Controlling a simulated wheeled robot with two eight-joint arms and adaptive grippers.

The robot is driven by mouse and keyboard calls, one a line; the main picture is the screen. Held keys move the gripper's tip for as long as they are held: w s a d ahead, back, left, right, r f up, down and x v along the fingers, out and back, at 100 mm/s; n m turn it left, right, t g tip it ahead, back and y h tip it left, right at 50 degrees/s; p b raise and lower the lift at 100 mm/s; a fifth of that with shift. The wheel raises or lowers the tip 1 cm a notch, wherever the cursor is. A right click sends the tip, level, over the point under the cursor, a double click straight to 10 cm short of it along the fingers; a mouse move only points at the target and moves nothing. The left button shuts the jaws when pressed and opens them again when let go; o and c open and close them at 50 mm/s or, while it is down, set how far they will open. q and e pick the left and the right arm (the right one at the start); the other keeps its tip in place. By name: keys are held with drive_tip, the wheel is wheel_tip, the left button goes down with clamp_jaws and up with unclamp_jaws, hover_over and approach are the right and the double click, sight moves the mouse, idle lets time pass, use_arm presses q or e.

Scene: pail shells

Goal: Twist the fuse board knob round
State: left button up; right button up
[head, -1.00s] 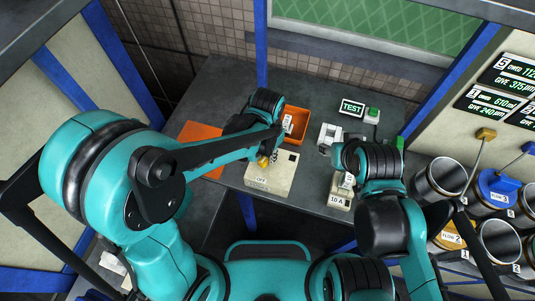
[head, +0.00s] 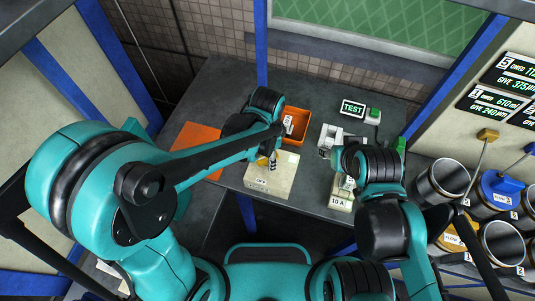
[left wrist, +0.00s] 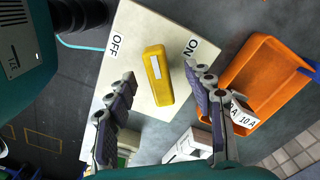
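The fuse board (left wrist: 125,60) is a pale block with OFF and ON labels; in the head view it (head: 281,184) lies on the grey bench. Its yellow knob (left wrist: 161,92) is a long bar with a white stripe, lying between the two labels in the left wrist view. In the head view the knob is mostly hidden by my arm. My left gripper (left wrist: 160,70) is open, one finger each side of the knob, with visible gaps. I cannot tell how deep the fingertips reach. My right gripper (head: 346,181) is over the 10 A block (head: 341,204); its fingers are unclear.
An orange bin (head: 297,122) holding a labelled fuse stands close behind the board. An orange sheet (head: 190,137) lies left. A TEST sign (head: 352,108) and green button (head: 373,114) stand at the back. Metal cylinders (head: 443,182) crowd the right.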

use_arm(q)
wheel_tip(320, 180, up, 7)
drive_tip(key=p, duration=0.5)
drive_tip(key=shift+r, duration=0.1)
idle(0.3)
drive_tip(key=c, duration=0.3)
wheel_tip(320, 180, down, 7)
drive_tip(key=b, duration=0.4)
idle(0.7)
